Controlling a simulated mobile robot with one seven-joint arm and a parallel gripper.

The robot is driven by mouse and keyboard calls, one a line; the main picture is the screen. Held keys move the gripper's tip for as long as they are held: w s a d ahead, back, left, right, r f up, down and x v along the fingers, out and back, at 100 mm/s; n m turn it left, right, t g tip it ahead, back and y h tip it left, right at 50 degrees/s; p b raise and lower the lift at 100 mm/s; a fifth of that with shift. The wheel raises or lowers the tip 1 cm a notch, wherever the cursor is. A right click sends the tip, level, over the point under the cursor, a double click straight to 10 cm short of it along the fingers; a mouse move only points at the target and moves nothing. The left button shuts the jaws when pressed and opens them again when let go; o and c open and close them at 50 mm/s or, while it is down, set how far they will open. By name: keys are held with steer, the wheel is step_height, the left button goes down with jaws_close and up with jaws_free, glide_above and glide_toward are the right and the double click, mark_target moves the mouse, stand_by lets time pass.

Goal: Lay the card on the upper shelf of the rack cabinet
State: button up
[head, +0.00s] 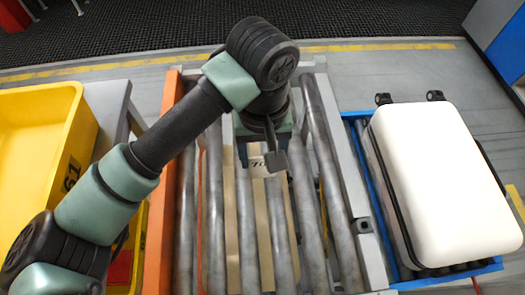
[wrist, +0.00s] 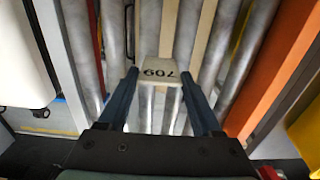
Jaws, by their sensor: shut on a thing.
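A small pale card (head: 257,168) with dark digits, seemingly 709, is held above the roller conveyor. It also shows in the wrist view (wrist: 160,72), between the tips of the two blue-grey fingers. My gripper (head: 272,158) is shut on the card, and the gripper also shows in the wrist view (wrist: 160,82). The arm hides part of the gripper in the head view. I cannot make out the rack cabinet or its upper shelf in either view.
The grey roller conveyor (head: 215,215) lies beneath, with an orange side rail (head: 160,215). A yellow bin (head: 40,135) stands left. A white suitcase (head: 440,170) lies in a blue tray (head: 455,268) at right. A blue and grey block (head: 508,45) stands at the top right corner.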

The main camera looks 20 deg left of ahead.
steer(key=shift+f, duration=0.2)
steer(key=o, duration=1.3)
steer(key=shift+o, duration=0.2)
steer(key=shift+r, duration=0.2)
